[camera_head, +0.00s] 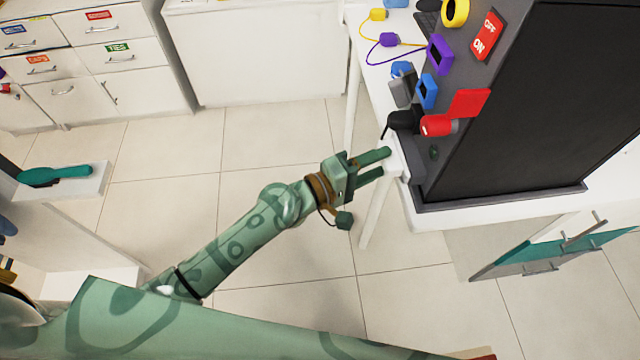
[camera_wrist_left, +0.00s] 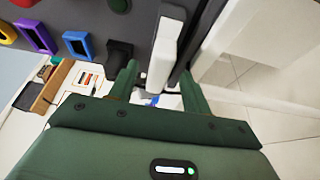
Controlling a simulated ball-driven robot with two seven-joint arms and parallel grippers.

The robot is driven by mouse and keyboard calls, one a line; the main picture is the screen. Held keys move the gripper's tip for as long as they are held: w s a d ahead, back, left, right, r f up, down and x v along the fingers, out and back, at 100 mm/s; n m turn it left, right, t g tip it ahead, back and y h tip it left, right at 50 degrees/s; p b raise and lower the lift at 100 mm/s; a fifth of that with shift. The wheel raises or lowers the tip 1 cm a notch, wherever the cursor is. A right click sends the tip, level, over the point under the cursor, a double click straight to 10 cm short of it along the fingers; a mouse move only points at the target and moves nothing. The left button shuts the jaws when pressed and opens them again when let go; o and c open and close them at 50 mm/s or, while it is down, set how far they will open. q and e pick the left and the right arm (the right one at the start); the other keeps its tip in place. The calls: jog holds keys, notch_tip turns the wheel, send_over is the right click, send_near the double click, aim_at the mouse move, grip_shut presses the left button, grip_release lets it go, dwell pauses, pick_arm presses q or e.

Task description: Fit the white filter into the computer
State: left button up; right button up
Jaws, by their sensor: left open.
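The computer (camera_head: 540,100) is a large dark case on a white table, with coloured parts along its side panel. The white filter (camera_wrist_left: 165,50) appears as a white slab at the edge of the case in the left wrist view. In the head view it seems to show at the case's lower front corner (camera_head: 396,160), partly hard to tell from the white table. My left gripper (camera_head: 383,163) is open, its fingertips at that corner. In the left wrist view, the fingers (camera_wrist_left: 158,72) lie on either side of the slab; contact is not clear. My right gripper is out of view.
Yellow and purple cables (camera_head: 388,40) lie on the table behind. White drawers (camera_head: 110,50) stand far left.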

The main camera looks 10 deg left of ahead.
pick_arm(q)
jog(key=b+v, duration=0.3)
jog(key=v, duration=1.1)
